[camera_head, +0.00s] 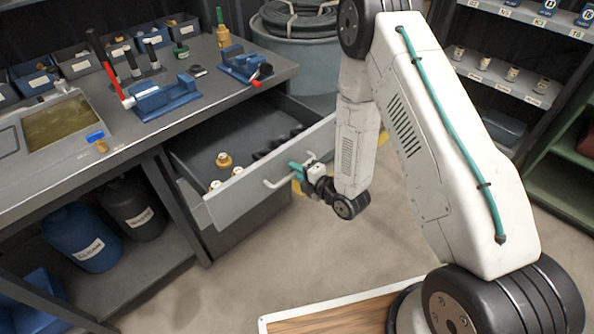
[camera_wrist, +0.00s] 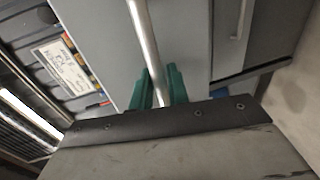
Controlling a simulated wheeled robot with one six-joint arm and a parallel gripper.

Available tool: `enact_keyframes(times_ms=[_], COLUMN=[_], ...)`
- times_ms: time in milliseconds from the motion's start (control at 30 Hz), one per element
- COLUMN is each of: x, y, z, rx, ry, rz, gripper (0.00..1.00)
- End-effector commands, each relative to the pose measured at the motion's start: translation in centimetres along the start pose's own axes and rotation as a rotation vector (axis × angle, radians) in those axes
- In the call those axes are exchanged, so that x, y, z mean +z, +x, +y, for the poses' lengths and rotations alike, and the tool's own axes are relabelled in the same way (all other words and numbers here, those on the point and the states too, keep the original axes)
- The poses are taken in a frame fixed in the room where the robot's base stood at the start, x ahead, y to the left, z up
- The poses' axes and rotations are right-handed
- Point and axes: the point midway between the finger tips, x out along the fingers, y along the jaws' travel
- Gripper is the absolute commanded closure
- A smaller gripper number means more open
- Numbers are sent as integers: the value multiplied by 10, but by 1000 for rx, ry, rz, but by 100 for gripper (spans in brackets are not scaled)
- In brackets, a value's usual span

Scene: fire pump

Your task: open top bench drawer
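The top bench drawer (camera_head: 275,170) is pulled well out from under the workbench, its inside showing. It holds a brass-coloured fitting (camera_head: 224,160), several dark parts and small pale-topped pieces. Its bar handle (camera_head: 273,184) runs along the front panel. My gripper (camera_head: 298,171) is at the handle, with its teal fingers around the bar. In the wrist view the metal handle bar (camera_wrist: 146,40) passes between the two teal fingers (camera_wrist: 160,88), which look closed on it. The contact itself is partly hidden by the gripper body.
The workbench top (camera_head: 215,95) carries blue vises, bins and tools. Blue and dark jugs (camera_head: 80,237) stand on the shelf below. A grey barrel with a hose (camera_head: 300,55) stands behind the drawer. Floor in front is clear, with a wood-topped board (camera_head: 335,318) nearer me. Shelves stand at right.

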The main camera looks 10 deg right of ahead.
Motion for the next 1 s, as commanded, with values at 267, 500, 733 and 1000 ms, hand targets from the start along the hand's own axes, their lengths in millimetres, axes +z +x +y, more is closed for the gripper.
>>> enact_keyframes(times_ms=[267,500,733,1000], x=[1,1,1,1], y=[-38,-71,-78,-78], z=[0,0,0,0], rx=[-2,-2,0,0], ry=[2,2,0,0], rz=[-3,-3,-3,-2], gripper=[83,83,83,83])
